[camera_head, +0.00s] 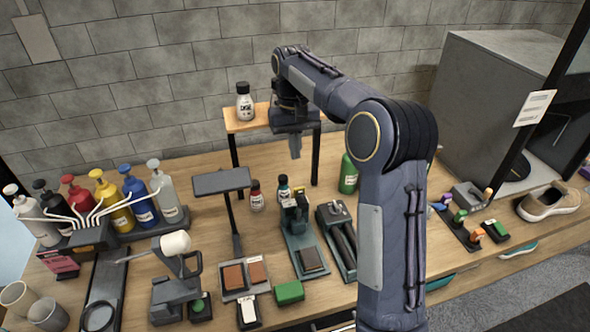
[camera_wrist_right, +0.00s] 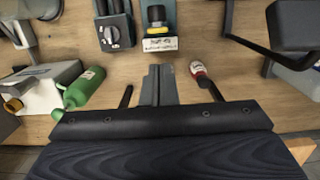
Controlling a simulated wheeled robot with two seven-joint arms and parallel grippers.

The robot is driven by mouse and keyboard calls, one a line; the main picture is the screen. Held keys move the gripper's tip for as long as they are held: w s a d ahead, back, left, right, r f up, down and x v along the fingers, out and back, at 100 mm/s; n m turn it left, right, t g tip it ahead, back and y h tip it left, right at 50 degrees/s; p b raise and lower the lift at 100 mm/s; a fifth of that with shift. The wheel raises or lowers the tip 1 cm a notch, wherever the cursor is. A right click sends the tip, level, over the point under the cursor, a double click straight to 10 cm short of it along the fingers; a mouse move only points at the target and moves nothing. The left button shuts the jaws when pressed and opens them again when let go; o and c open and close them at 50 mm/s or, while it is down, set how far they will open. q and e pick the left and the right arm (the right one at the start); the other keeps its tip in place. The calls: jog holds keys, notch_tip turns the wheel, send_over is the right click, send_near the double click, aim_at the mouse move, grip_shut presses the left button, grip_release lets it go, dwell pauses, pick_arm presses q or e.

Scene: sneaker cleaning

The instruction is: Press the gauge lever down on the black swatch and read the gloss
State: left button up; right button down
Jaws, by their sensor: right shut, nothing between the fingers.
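My right gripper (camera_head: 295,153) is shut and empty, pointing down above the back of the bench, behind the gauge. In the right wrist view its closed fingers (camera_wrist_right: 160,82) point over bare wood. A dark gauge-like device (camera_head: 295,212) stands upright on a grey-green base in the middle of the bench. A dark square swatch (camera_head: 312,258) lies on the front of that base. What looks like the same device shows in the right wrist view with a yellow and black top part (camera_wrist_right: 157,16). The gripper and device are apart. I cannot make out a gloss reading. My left gripper is out of view.
A wooden shelf (camera_head: 243,123) rises behind. A black-roller unit (camera_head: 341,240) sits right; brown swatches (camera_head: 234,276) lie left.

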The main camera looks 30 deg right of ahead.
notch_tip(320, 180, down, 10)
jog(key=s, duration=0.1)
jog(key=shift+r+p, duration=0.2)
jog(key=shift+p, duration=0.15)
jog(key=shift+a, duration=0.1)
